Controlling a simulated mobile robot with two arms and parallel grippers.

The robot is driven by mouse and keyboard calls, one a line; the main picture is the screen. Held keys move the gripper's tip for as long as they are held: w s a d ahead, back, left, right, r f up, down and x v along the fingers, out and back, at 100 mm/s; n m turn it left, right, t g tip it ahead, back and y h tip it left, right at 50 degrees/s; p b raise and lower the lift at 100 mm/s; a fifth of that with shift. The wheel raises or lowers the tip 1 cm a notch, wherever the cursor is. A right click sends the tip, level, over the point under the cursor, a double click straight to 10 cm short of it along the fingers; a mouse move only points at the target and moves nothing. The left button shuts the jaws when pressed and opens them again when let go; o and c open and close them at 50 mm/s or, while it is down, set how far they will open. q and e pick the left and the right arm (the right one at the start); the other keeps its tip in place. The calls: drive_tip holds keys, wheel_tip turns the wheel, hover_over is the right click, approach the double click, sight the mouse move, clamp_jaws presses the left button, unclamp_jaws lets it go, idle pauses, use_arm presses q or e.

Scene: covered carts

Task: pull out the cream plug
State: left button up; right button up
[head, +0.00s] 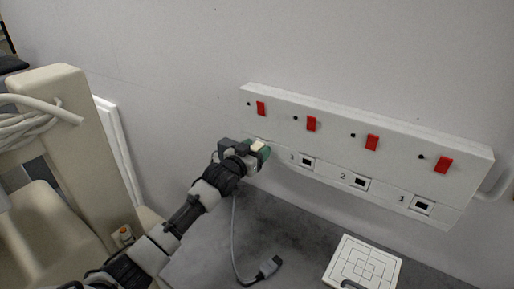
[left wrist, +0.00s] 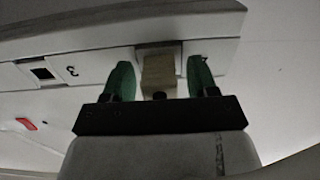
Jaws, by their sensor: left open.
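The cream plug (head: 258,146) sits at the left end of the lower row of the white socket panel (head: 460,183). In the left wrist view the plug (left wrist: 158,72) is a cream block standing out from the panel. My left gripper (head: 262,153) is at the plug. In the left wrist view its two green fingers (left wrist: 160,80) are open, one on each side of the plug, with a gap to each. The socket behind the plug is hidden. My right gripper is not in view.
Red switches (head: 371,142) line the panel above empty sockets (head: 359,183). Below lie a grey connector (head: 269,267) on a cable and a white tile with a line pattern (head: 382,258). A beige cart (head: 70,110) with coiled cable stands at left.

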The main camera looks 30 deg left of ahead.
use_arm(q)
drive_tip(key=shift+c, duration=0.4)
clamp_jaws()
drive_tip(key=shift+s+f+p, duration=0.1)
drive_tip(key=shift+s+p, duration=0.25)
drive_tip(key=shift+p, duration=0.05)
drive_tip(key=shift+s+a+p, duration=0.1)
drive_tip(key=shift+s+p, duration=0.25)
drive_tip(key=shift+s, duration=0.35)
drive_tip(key=shift+s+a+p, duration=0.15)
drive_tip(key=shift+s+p, duration=0.5)
drive_tip(key=shift+s, duration=0.35)
drive_tip(key=shift+s+a+p, duration=0.15)
drive_tip(key=shift+s+p, duration=0.45)
drive_tip(key=shift+s, duration=0.35)
